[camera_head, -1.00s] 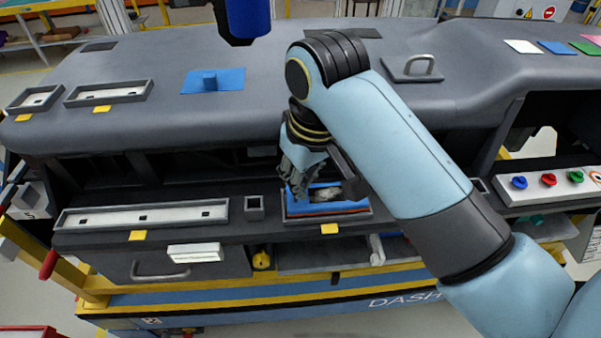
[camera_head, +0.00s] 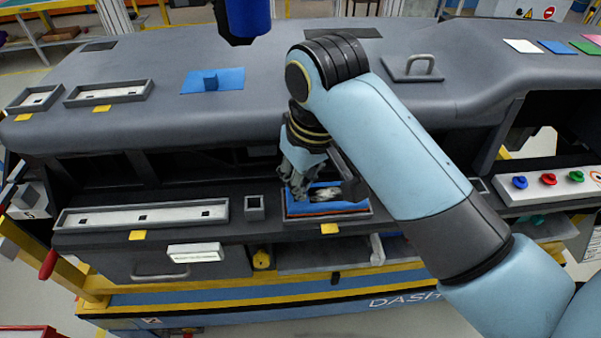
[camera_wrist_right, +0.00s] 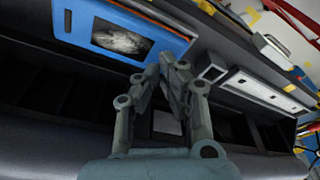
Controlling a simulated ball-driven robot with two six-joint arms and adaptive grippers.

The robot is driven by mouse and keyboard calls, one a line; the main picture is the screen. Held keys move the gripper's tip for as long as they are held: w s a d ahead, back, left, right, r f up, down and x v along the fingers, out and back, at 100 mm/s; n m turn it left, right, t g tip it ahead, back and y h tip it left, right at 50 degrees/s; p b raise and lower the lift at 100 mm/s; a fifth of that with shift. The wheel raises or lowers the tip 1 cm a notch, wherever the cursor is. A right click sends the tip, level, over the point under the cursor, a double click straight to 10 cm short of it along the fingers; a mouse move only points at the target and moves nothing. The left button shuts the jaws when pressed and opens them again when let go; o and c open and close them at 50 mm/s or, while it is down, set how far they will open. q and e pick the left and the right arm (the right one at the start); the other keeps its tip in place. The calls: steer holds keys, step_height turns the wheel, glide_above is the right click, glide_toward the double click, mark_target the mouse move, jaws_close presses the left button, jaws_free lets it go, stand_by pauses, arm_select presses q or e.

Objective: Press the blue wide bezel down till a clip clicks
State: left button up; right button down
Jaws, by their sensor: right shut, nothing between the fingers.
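The blue wide bezel (camera_head: 351,205) sits in a grey-rimmed slot on the front ledge of the dashboard. It frames a pale opening and has an orange-red strip along its near edge. It also shows at upper left in the right wrist view (camera_wrist_right: 75,24). My right gripper (camera_head: 298,192) is shut and empty, pointing down at the bezel's left end. In the right wrist view its closed fingertips (camera_wrist_right: 172,72) show beside the bezel; I cannot tell whether they touch it. The clips are not visible. My left gripper is not in view.
A small square socket (camera_head: 254,207) and a long white-floored tray (camera_head: 145,216) lie left of the bezel. A panel with coloured knobs (camera_head: 548,182) is at right. The dashboard top overhangs the ledge behind. A dark blue object (camera_head: 245,18) hangs at the top.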

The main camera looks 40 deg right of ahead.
steer(key=shift+f, duration=1.1)
stand_by(0.4)
stand_by(0.3)
step_height(320, 180, up, 8)
steer(key=shift+p, duration=0.4)
stand_by(0.3)
